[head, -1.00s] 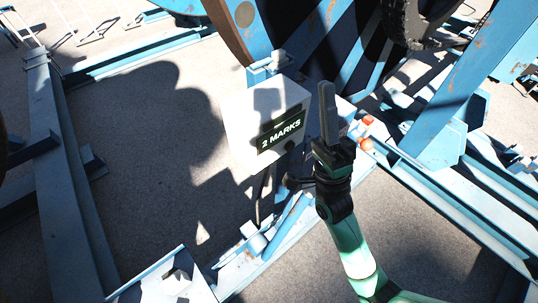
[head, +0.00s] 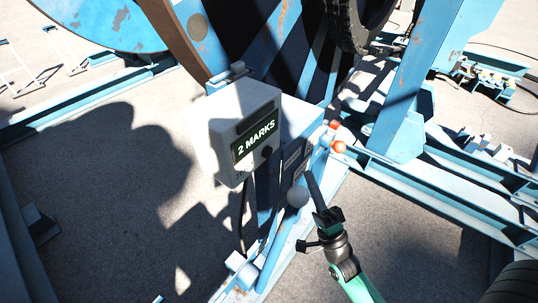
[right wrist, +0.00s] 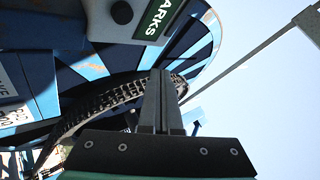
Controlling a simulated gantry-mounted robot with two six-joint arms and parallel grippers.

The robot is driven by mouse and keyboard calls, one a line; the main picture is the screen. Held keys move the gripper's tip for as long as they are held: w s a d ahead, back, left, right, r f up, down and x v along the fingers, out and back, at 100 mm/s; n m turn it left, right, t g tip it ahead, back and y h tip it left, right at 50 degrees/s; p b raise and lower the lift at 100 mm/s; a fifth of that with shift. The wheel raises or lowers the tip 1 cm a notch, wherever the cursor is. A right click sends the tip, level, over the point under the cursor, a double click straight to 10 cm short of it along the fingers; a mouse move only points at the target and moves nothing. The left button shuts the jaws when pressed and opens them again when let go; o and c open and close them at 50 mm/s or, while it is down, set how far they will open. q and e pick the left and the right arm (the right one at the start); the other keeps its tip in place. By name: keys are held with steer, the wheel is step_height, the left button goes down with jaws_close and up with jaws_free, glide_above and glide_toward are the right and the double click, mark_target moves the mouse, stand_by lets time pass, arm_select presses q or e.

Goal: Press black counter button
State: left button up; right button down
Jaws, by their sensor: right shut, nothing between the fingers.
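The counter box (head: 215,143) is pale grey and fixed to the blue frame, with a lit display (head: 255,138) reading "2 MARKS". The black button (head: 267,152) is a small dark round knob just below the display. It also shows near the top of the right wrist view (right wrist: 122,12), beside the display's edge. My right gripper (head: 308,174) is shut and empty, to the right of and below the button in the head view, apart from it. Its closed fingers (right wrist: 160,95) point up in the wrist view. My left gripper is not in view.
A grey ball-topped lever (head: 298,196) stands close by the right fingers. Orange-red knobs (head: 337,146) are to their right. A dark label plate (head: 294,163) lies behind. Blue beams (head: 440,180) run to the right; open ground lies left.

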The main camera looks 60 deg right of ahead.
steer(key=shift+w, duration=0.1)
steer(key=b, duration=0.2)
glide_toward(267, 152)
steer(key=d+r, duration=0.3)
steer(key=r, duration=0.1)
steer(key=shift+w+d+r, duration=0.1)
steer(key=shift+w+d, duration=0.05)
steer(key=shift+w, duration=0.4)
steer(key=shift+w+d+r, duration=0.1)
steer(key=shift+w+d, duration=0.05)
steer(key=shift+w, duration=0.4)
steer(key=shift+f, duration=0.1)
stand_by(0.7)
steer(key=shift+w, duration=0.4)
